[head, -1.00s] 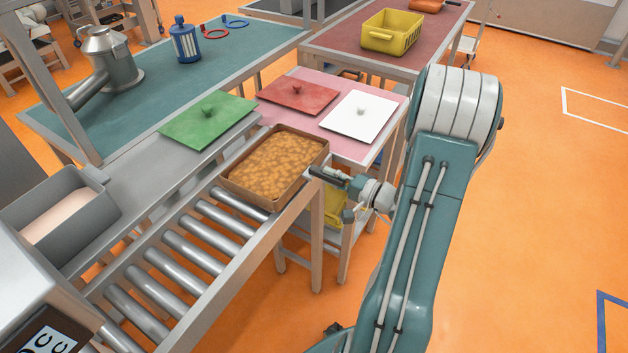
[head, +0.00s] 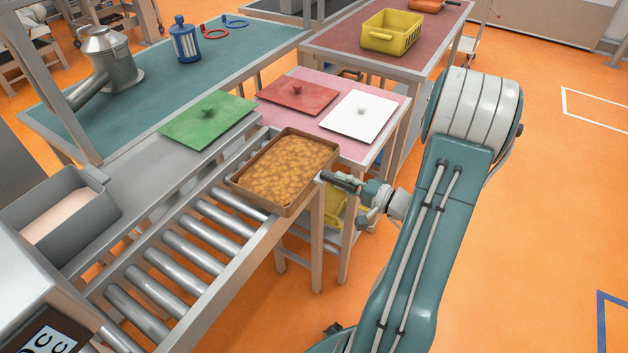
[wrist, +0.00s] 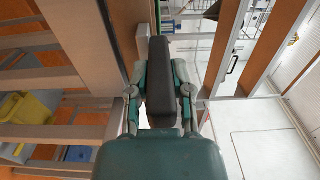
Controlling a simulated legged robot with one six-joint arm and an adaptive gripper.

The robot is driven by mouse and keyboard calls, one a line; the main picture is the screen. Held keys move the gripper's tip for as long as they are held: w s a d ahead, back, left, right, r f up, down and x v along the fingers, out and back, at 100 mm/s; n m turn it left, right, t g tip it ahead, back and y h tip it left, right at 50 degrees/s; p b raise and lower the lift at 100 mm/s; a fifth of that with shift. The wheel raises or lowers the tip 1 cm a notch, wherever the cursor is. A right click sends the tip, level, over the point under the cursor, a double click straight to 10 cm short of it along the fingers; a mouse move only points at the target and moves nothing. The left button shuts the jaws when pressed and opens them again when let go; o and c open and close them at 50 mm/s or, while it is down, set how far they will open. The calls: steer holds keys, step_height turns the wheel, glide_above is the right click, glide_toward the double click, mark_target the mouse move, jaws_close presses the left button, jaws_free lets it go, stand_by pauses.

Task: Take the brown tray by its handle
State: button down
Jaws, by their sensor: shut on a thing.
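The brown tray (head: 306,189) holds a lumpy brown-yellow filling and rests at the far end of the roller conveyor, its right side near the conveyor's edge. Its dark handle (wrist: 158,80) stands out from the side facing my arm. My gripper (head: 338,181) is at that right side, shut on the handle. In the wrist view my gripper (wrist: 159,95) has one finger on each side of the handle, and the tray's brown wall (wrist: 126,30) shows beyond it. The tray looks roughly level.
Metal rollers (head: 195,248) run toward the lower left. A pink table (head: 345,144) behind the tray bears a red lid (head: 295,98) and a white lid (head: 350,125). A green lid (head: 190,128) lies to the left. Open orange floor (head: 535,220) is at right.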

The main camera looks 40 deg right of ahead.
steer(key=v, duration=1.4)
stand_by(0.4)
